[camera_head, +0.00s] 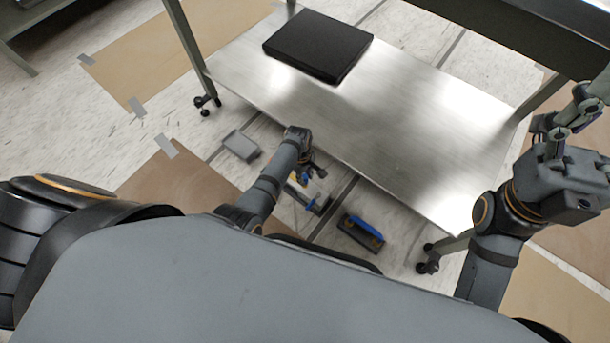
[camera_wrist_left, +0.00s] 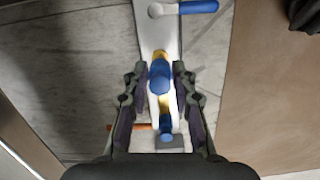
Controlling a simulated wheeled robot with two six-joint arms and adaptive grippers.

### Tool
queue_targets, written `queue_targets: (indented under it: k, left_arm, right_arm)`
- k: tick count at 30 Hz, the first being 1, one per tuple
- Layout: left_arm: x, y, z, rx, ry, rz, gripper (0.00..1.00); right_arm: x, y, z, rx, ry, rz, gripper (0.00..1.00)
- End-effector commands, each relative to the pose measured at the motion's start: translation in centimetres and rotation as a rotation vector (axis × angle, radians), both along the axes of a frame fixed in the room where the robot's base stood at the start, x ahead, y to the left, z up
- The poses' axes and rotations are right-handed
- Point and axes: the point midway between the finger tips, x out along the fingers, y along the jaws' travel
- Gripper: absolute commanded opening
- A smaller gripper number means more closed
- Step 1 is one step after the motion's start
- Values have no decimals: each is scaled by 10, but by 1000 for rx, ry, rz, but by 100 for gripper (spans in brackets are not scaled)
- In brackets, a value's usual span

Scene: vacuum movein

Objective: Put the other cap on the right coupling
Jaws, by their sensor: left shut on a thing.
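My left gripper (camera_head: 312,170) reaches down to the floor in front of the low metal table. In the left wrist view its two fingers (camera_wrist_left: 159,80) stand on either side of a blue cap (camera_wrist_left: 159,77), which they hold above a pale part with yellow on it. A second blue piece (camera_wrist_left: 166,128) shows lower between the fingers. Which coupling lies below is hard to tell. The pale part with blue ends (camera_head: 308,196) is small beside the gripper in the head view. My right gripper (camera_head: 568,118) is raised at the right, open and empty.
The metal table (camera_head: 420,130) carries a black flat box (camera_head: 318,45). A grey box (camera_head: 241,146) and a blue-handled tool (camera_head: 361,234) lie on the floor. A caster (camera_head: 428,262) stands near the tool. Brown sheets (camera_head: 180,190) cover the floor at left.

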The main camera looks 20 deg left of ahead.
Motion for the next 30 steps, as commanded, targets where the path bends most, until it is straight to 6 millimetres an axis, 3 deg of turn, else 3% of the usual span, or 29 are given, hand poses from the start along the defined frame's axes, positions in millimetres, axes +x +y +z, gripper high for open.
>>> queue_targets:
  k: [30]
  left_arm:
    - [0, 0, -7, 0, 0, 0, 14]
  right_arm:
    - [0, 0, 1, 0, 0, 0, 75]
